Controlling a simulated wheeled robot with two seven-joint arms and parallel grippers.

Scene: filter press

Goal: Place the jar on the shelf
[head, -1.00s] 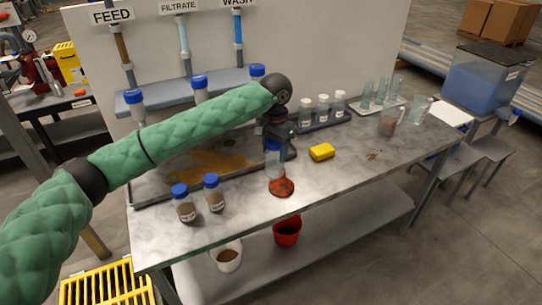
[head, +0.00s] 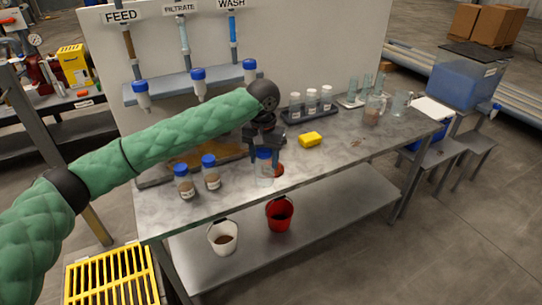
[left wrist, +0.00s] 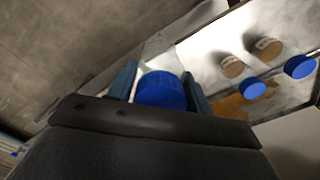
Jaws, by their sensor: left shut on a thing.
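My left gripper (head: 264,150) is shut on a clear jar with a blue lid (head: 264,174), held upright near the table's front edge. The left wrist view shows the blue lid (left wrist: 160,90) between the two fingers, with the clear body beyond. I cannot tell whether the jar touches the tabletop. A grey shelf (head: 330,205) runs under the table. A blue-grey ledge (head: 172,90) on the white panel holds several blue-capped vessels. My right gripper is not in view.
Two brown-filled jars (head: 186,188) stand left of the held jar. A yellow block (head: 311,139) lies to the right. White (head: 223,240) and red (head: 280,217) buckets stand below; the lower shelf's right side is clear.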

